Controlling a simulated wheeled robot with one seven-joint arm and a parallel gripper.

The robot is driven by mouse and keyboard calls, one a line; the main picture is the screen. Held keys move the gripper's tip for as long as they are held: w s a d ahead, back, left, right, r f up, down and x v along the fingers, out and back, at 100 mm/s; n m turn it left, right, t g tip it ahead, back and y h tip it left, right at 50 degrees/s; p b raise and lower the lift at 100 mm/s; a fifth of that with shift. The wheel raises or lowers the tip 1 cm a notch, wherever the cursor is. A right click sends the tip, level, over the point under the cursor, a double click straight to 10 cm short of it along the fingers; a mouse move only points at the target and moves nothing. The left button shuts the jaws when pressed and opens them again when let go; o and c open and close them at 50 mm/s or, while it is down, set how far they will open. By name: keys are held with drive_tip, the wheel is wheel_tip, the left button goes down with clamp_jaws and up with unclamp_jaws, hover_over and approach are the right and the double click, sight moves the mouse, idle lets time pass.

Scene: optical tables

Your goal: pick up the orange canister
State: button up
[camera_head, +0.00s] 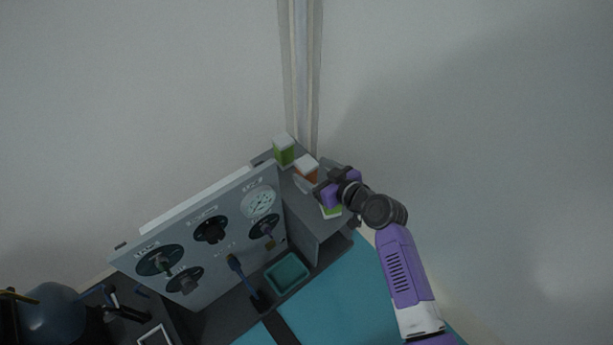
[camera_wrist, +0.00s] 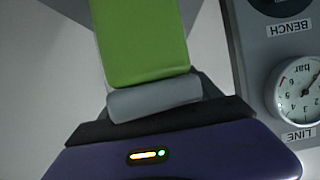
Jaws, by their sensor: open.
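The orange canister (camera_head: 309,174), with a pale lid, stands on the grey shelf beside the gauge panel in the head view. It is partly covered by my gripper (camera_head: 326,184), which is just to its right. My gripper is open; I cannot tell whether it touches the canister. The orange canister does not show in the wrist view. There, a green canister (camera_wrist: 142,42) with a grey end fills the upper middle, close to the camera; the fingertips are not clearly visible.
One green canister (camera_head: 284,156) stands behind and left of the orange one; another (camera_head: 331,212) is just below my gripper. The gauge panel (camera_head: 228,262) rises to the left and also shows in the wrist view (camera_wrist: 262,60). A teal bin (camera_head: 287,274) sits lower down.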

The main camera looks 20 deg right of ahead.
clamp_jaws()
idle(0.3)
drive_tip(key=shift+r, duration=0.1)
